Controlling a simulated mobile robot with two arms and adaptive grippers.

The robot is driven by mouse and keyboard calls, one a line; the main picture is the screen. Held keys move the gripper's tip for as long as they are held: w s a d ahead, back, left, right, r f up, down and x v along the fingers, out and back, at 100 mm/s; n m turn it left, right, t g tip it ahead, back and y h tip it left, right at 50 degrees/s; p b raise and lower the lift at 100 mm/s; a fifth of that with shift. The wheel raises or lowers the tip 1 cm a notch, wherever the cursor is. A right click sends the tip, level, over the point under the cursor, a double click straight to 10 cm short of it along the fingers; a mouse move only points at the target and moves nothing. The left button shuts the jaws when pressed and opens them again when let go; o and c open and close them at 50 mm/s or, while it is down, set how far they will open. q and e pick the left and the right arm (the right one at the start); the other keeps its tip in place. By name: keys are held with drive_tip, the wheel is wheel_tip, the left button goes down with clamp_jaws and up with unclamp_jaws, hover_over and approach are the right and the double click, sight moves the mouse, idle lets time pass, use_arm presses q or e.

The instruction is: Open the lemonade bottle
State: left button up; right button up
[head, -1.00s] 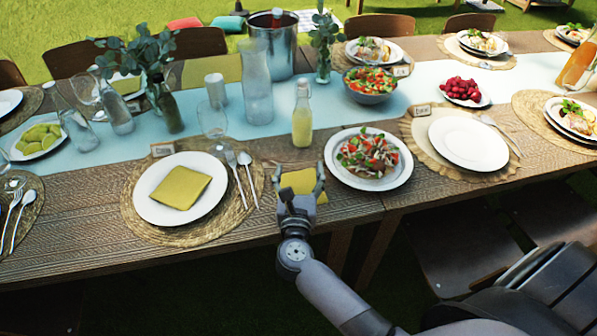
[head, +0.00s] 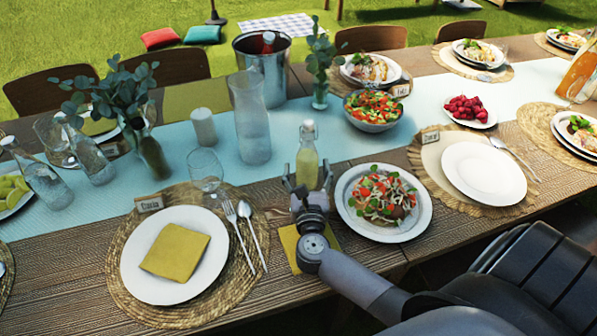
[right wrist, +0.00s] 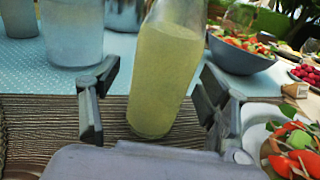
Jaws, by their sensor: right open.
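The lemonade bottle (head: 307,160) stands upright on the wooden table, at the edge of the pale blue runner. It holds pale yellow liquid and has a light stopper at its top. My right gripper (head: 308,184) is open just in front of the bottle, and hides its lower part in the head view. In the right wrist view the bottle (right wrist: 165,75) stands between and beyond the two spread fingers, with its top out of frame. No contact shows. My left gripper is not in view.
A plate of salad (head: 421,222) is close on the right of my gripper. A yellow napkin (head: 291,246) lies under my wrist. A wine glass (head: 206,168) and a glass carafe (head: 252,125) stand left of the bottle. A salad bowl (head: 373,123) is behind right.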

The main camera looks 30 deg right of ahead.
drive_tip(key=shift+w+d, duration=0.2)
drive_tip(key=shift+w, duration=0.1)
drive_tip(key=shift+r, duration=0.1)
drive_tip(key=c, duration=1.1)
clamp_jaws()
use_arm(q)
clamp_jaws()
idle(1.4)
